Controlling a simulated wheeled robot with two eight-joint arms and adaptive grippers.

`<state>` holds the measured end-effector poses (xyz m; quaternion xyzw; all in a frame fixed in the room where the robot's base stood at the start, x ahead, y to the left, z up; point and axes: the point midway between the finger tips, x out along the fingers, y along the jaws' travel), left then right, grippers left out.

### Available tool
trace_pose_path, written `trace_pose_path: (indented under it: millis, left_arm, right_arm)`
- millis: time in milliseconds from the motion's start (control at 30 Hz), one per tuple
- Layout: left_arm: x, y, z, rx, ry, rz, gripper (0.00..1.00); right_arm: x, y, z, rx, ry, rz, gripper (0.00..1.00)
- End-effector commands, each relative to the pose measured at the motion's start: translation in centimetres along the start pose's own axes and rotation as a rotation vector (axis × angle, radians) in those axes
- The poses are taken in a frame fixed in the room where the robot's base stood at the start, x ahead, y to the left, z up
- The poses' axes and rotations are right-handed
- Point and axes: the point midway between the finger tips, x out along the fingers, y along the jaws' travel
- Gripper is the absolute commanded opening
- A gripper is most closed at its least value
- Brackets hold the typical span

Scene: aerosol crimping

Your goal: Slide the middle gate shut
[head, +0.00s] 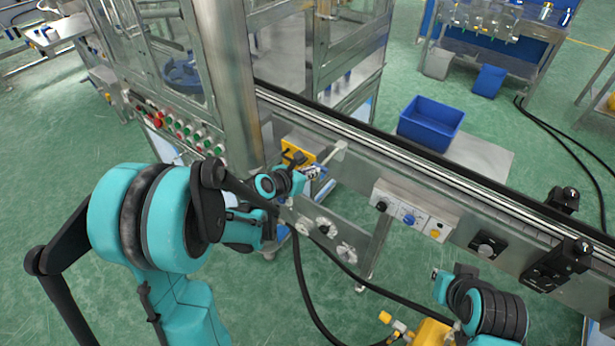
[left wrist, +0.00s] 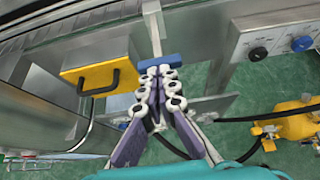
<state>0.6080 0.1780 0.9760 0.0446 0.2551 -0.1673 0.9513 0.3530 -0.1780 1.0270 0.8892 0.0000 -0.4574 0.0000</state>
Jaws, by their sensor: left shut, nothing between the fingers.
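My left gripper (head: 314,172) is shut and empty beside the conveyor's near side wall. In the left wrist view its fingertips (left wrist: 160,73) are together, right at a small blue grip (left wrist: 160,61). The fingertips overlap the grip in the picture; I cannot tell whether they touch it. The grip sits at the end of a steel bar (left wrist: 154,28) that runs to the conveyor; the bar also shows in the head view (head: 338,151). I take this to be the middle gate; its opening is hidden. My right arm is at the lower right, its fingers not clearly seen.
A yellow plate (left wrist: 97,75) with a black handle is just left of my left gripper. The conveyor rail (head: 440,171) runs across, with a knob panel (head: 412,217) on its side. A blue bin (head: 430,122) stands behind. Black hoses hang below.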

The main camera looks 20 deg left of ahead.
Motion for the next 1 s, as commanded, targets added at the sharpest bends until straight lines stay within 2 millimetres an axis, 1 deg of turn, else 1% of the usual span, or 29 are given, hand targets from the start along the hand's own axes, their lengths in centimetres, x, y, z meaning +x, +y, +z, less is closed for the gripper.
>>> trace_pose_path:
  millis: [267, 333, 600, 700, 1000]
  left_arm:
    - [0.0, 0.0, 0.0, 0.000, 0.000, 0.000, 0.00]
    - [0.5, 0.0, 0.3, 0.001, 0.000, -0.001, 0.00]
    - [5.1, 0.0, 2.9, 0.002, 0.000, -0.001, 0.00]
    - [6.0, 0.0, 3.4, 0.001, 0.000, -0.001, 0.00]
    - [6.1, 0.0, 3.5, 0.000, 0.000, 0.000, 0.00]
  right_arm:
    - [0.0, 0.0, 0.0, 0.000, 0.000, 0.000, 0.00]
    - [0.1, 0.0, 0.1, 0.000, 0.000, 0.000, 0.00]
    - [0.6, 0.0, 0.4, 0.000, 0.000, 0.000, 0.00]
    - [0.6, 0.0, 0.4, 0.000, 0.000, 0.000, 0.00]
    - [0.6, 0.0, 0.4, 0.000, 0.000, 0.000, 0.00]
